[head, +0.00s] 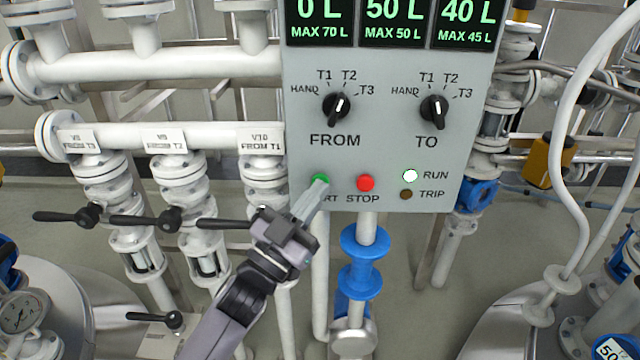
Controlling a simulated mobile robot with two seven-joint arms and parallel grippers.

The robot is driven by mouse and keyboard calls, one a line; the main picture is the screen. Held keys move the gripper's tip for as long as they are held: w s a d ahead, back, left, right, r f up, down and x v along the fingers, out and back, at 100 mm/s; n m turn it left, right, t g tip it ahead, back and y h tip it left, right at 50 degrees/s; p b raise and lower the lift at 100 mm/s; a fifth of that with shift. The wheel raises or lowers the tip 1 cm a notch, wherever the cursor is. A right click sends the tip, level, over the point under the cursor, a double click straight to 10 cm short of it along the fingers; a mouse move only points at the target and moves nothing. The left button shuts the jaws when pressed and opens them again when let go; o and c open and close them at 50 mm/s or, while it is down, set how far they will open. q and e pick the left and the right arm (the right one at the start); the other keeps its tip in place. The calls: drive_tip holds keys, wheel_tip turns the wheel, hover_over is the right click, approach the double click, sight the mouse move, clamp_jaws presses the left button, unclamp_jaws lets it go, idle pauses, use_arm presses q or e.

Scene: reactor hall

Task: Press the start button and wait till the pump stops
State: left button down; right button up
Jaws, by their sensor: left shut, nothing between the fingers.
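The grey control panel (385,140) faces me in the head view. The green start button (321,179) is at its lower left, its label partly hidden by my left gripper. My left gripper (318,187) is shut and empty, its fingertips at the start button; I cannot tell if they touch it. The red STOP button (365,183) is just to the right. The RUN lamp (410,176) is lit white and the TRIP lamp (406,194) is dark brown. The displays read 0 L, 50 L (394,14) and 40 L. My right gripper is not in view.
The FROM knob (337,107) and TO knob (435,110) sit above the buttons. White pipes with black valve handles (170,220) stand at the left. A blue pipe fitting (362,262) is below the panel. Pale tanks (60,300) flank the lower corners.

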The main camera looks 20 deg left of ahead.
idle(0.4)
use_arm(q)
drive_tip(key=shift+s+d+p, duration=0.25)
drive_tip(key=shift+s+p, duration=0.05)
drive_tip(key=shift+s, duration=0.55)
drive_tip(key=s, duration=0.2)
drive_tip(key=s+d+p, duration=0.1)
drive_tip(key=s, duration=0.1)
drive_tip(key=shift+s+d, duration=0.15)
drive_tip(key=shift+s, duration=0.25)
drive_tip(key=s+a+f+n+g+y+p, duration=0.2)
drive_tip(key=s+f+g, duration=0.3)
drive_tip(key=f, duration=0.7)
drive_tip(key=s+a+f+n+g+y+p, duration=0.2)
drive_tip(key=s+a+f+g+y, duration=0.2)
drive_tip(key=s+f, duration=0.6)
wheel_tip(320, 180, down, 4)
drive_tip(key=shift+s+a+r+n+g+y, duration=0.15)
drive_tip(key=shift+r+n+g+y, duration=0.15)
drive_tip(key=shift+g, duration=0.9)
